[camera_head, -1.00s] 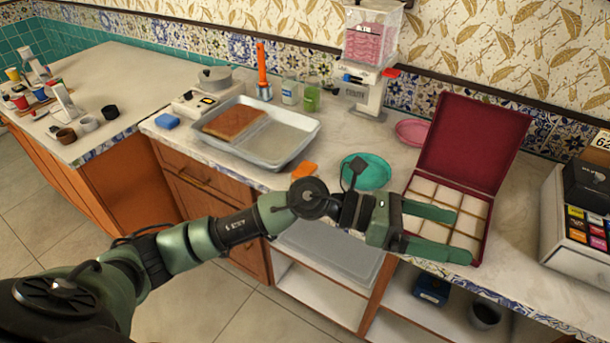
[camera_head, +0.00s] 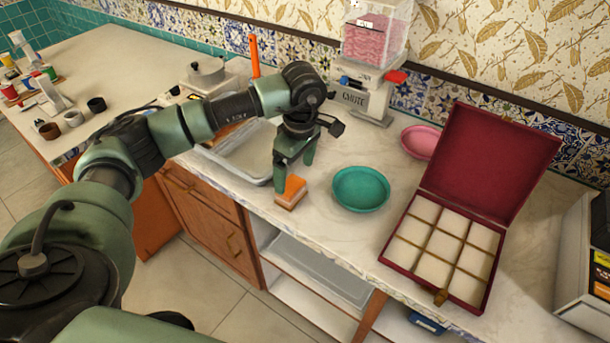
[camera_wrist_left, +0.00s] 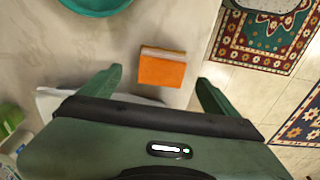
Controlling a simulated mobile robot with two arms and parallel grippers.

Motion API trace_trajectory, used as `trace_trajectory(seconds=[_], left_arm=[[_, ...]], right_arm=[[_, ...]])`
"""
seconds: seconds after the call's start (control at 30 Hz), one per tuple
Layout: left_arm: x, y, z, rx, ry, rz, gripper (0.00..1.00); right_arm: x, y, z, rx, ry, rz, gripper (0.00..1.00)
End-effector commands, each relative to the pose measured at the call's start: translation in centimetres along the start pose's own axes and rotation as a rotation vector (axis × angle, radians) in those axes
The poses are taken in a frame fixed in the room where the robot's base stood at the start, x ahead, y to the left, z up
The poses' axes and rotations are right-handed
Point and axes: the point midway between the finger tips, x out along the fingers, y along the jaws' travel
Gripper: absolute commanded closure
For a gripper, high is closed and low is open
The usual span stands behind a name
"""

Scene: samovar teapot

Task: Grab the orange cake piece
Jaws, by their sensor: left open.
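The orange cake piece (camera_head: 291,191) is a small block with a flat orange top and paler sides. It lies on the counter near its front edge, left of the teal plate (camera_head: 360,188). My left gripper (camera_head: 294,174) is open and points down above the cake piece, close to it in the head view. In the left wrist view the cake piece (camera_wrist_left: 162,67) shows beyond and between the two spread green fingers (camera_wrist_left: 158,85), apart from both. My right gripper is not in view.
A metal tray (camera_head: 240,160) stands behind and left of the gripper. An open red box (camera_head: 458,220) with empty compartments is at the right. A pink plate (camera_head: 420,141) and a dispenser (camera_head: 366,95) stand at the back. Bare counter lies around the teal plate.

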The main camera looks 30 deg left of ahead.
Motion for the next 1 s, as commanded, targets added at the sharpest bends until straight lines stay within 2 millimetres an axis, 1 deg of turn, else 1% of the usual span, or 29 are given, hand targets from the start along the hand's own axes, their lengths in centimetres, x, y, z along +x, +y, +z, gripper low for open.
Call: trace_trajectory(seconds=[0.03, 0.1, 0.17, 0.27, 0.3, 0.4, 0.47, 0.53, 0.57, 0.6, 0.7, 0.8, 0.93, 0.97, 1.0], left_arm=[[0.0, -0.1, -0.3, -0.002, 0.008, -0.003, 0.09], [0.3, -0.1, -0.5, -0.003, 0.013, -0.006, 0.09], [0.8, -0.1, -0.5, -0.003, 0.013, -0.007, 0.09], [2.0, -0.2, -0.5, -0.002, 0.013, -0.008, 0.09], [2.4, -0.2, -0.5, -0.002, 0.013, -0.008, 0.09], [3.5, -0.2, -0.5, -0.002, 0.012, -0.009, 0.09], [4.3, -0.3, -0.5, -0.002, 0.012, -0.009, 0.09], [5.5, -0.4, -0.4, -0.003, 0.011, -0.01, 0.09], [6.0, -0.3, -0.4, -0.003, 0.011, -0.008, 0.09], [6.6, -0.3, -0.4, -0.003, 0.011, -0.007, 0.09], [7.5, -0.2, -0.4, -0.001, 0.01, -0.005, 0.09], [7.8, -0.2, -0.4, -0.001, 0.011, -0.004, 0.09], [7.8, -0.2, -0.4, -0.001, 0.011, -0.004, 0.09], [7.8, -0.2, -0.4, -0.001, 0.011, -0.004, 0.12], [7.8, -0.2, -0.4, -0.001, 0.011, -0.004, 0.23]], right_arm=[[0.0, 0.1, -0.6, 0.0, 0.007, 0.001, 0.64], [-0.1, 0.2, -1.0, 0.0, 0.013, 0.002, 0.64], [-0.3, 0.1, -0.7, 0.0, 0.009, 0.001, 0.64], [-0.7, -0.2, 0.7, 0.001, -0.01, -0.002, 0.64], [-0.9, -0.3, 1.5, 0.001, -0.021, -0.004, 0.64], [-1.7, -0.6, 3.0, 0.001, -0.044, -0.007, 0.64], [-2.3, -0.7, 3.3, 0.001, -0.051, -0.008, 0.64], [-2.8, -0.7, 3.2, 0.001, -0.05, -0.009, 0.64], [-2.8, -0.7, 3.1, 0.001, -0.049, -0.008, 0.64], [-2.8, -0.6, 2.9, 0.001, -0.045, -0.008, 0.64], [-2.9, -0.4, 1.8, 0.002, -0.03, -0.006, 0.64], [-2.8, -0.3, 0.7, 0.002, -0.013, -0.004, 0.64], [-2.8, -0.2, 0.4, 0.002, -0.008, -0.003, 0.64], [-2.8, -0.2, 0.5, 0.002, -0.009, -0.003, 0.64], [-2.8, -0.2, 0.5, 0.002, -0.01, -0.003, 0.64]])
